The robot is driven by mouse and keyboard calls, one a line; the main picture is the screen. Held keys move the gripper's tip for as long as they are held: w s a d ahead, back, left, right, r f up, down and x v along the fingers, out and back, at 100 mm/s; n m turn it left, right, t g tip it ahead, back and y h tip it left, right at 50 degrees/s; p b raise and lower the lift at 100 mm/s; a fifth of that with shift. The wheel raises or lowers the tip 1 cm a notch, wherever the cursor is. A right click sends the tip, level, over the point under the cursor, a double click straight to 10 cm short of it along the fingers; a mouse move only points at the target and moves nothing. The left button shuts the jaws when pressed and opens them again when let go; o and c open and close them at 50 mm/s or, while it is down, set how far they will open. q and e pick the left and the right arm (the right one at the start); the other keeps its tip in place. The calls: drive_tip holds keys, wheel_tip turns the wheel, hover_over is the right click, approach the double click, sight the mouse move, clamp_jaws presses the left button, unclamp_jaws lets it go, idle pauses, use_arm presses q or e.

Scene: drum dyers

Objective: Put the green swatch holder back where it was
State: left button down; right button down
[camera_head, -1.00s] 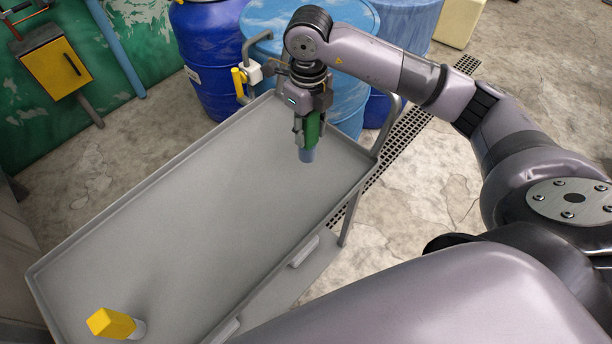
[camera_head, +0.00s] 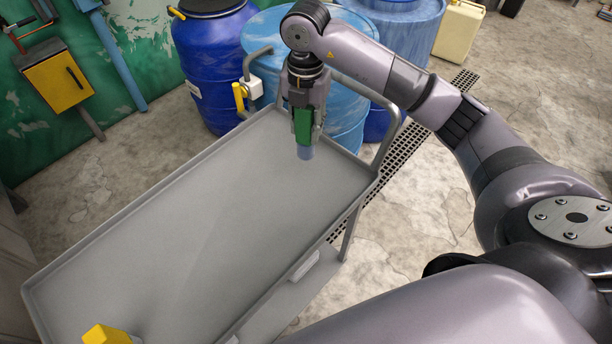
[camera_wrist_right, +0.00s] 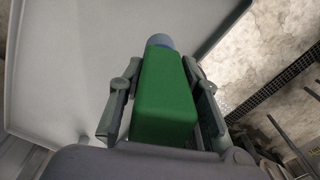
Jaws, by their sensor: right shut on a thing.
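The green swatch holder (camera_head: 303,125) is a green block with a blue-grey round end pointing down. My right gripper (camera_head: 304,132) is shut on it and holds it over the far end of the grey cart tray. In the right wrist view the green swatch holder (camera_wrist_right: 165,100) sits between the two fingers of my right gripper (camera_wrist_right: 165,105), its blue-grey end away from the wrist. Whether that end touches the tray I cannot tell. My left gripper is not in view.
The grey cart tray (camera_head: 200,215) has a raised rim and is largely bare. A yellow block (camera_head: 103,335) stands at its near left, cut by the picture edge. Blue drums (camera_head: 212,65) stand behind the cart. A yellow-handled valve (camera_head: 240,95) is near its far left corner.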

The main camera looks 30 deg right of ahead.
wheel_tip(320, 180, down, 16)
drive_tip(key=p, duration=0.2)
drive_tip(key=shift+f+p, duration=0.1)
drive_tip(key=shift+p, duration=0.25)
drive_tip(key=shift+f, duration=0.1)
drive_tip(key=c, duration=1.2)
unclamp_jaws()
